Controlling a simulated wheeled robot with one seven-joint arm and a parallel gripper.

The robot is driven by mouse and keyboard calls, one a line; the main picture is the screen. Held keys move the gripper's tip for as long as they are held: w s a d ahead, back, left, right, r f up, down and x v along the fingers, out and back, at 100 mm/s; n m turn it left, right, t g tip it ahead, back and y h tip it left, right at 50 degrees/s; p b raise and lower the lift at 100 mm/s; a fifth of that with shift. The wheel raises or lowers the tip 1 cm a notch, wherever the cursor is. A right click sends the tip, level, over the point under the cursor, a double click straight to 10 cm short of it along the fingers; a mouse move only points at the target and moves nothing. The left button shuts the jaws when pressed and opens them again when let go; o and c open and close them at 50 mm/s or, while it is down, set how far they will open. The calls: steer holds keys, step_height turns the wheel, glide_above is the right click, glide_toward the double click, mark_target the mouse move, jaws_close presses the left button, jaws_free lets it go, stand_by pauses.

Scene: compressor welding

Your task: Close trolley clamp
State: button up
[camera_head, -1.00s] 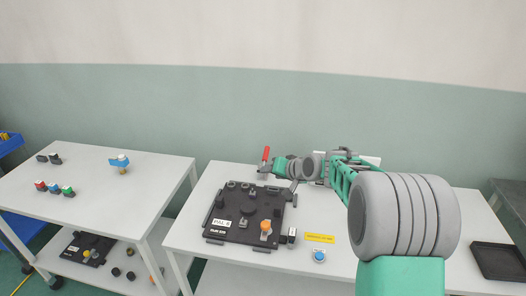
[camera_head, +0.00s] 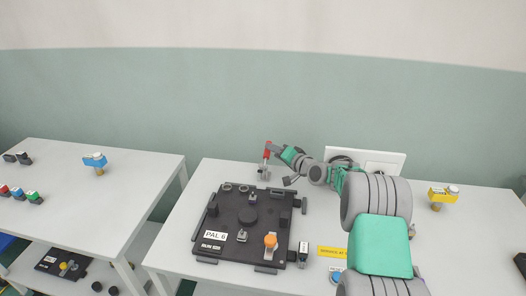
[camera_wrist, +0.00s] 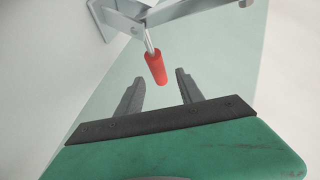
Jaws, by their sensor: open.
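The trolley clamp has a red handle (camera_head: 267,150) standing upright at the back of the middle table, behind the black pallet. In the wrist view the red handle (camera_wrist: 155,67) hangs from a grey metal lever and bracket (camera_wrist: 130,18). My gripper (camera_wrist: 160,85) is open, and the handle's end shows between and just beyond its two fingertips. In the head view my gripper (camera_head: 274,150) is at the clamp handle, with the arm reaching in from the right. I cannot tell whether the fingers touch the handle.
A black pallet (camera_head: 215,238) marked PAL lies on the table, with an orange-topped part (camera_head: 270,241) and dark parts on it. A yellow part (camera_head: 441,195) stands at the right. A left table (camera_head: 90,215) holds a blue part (camera_head: 95,161) and several small coloured parts.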

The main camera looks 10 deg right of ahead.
steer(key=x, duration=0.8)
steer(key=shift+p, duration=0.3)
jaws_close()
steer(key=shift+f, duration=0.1)
stand_by(0.9)
